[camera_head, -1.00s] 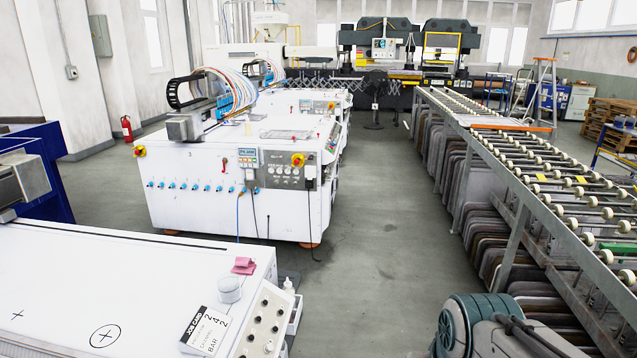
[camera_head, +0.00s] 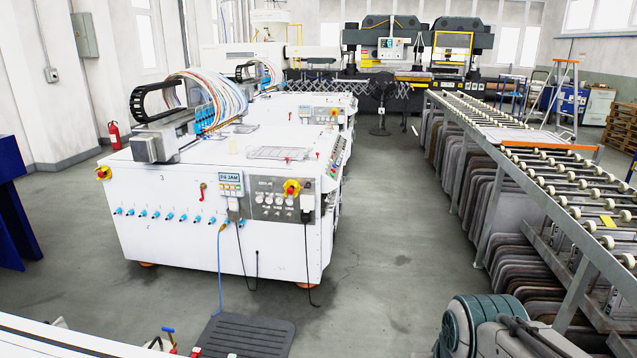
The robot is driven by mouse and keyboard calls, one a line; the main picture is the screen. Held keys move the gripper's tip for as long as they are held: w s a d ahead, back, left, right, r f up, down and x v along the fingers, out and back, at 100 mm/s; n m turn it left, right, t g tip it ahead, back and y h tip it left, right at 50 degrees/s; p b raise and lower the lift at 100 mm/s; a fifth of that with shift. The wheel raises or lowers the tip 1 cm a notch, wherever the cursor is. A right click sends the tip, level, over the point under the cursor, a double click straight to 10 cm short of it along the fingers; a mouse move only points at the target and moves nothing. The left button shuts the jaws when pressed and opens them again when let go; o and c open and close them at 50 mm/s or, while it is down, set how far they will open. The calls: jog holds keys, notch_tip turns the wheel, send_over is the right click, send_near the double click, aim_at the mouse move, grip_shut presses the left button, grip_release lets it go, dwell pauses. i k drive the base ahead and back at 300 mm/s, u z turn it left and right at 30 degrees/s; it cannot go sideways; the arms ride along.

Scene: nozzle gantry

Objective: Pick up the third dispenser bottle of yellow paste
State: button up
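I cannot make out any dispenser bottle of yellow paste in this view. A white machine cabinet (camera_head: 220,215) stands ahead, left of centre, with a row of blue fittings along its front. A gantry head (camera_head: 152,143) with a black cable chain and coloured tubes sits on its top. A flat clear or wire tray (camera_head: 278,153) lies on that top. Part of my own arm shows at the bottom right, but my gripper is out of the frame.
A grey floor aisle (camera_head: 385,220) runs ahead between the cabinet and a long roller conveyor (camera_head: 560,190) on the right. A dark ribbed mat (camera_head: 243,337) lies in front of the cabinet. A blue object (camera_head: 12,205) stands at the left edge. A red extinguisher (camera_head: 114,136) stands by the wall.

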aim_at(232, 141)
jog(key=i, duration=3.1)
jog(key=u, duration=1.75)
jog(key=k, duration=0.6)
jog(key=u, duration=0.85)
jog(key=i, duration=2.25)
jog(key=z, duration=0.1)
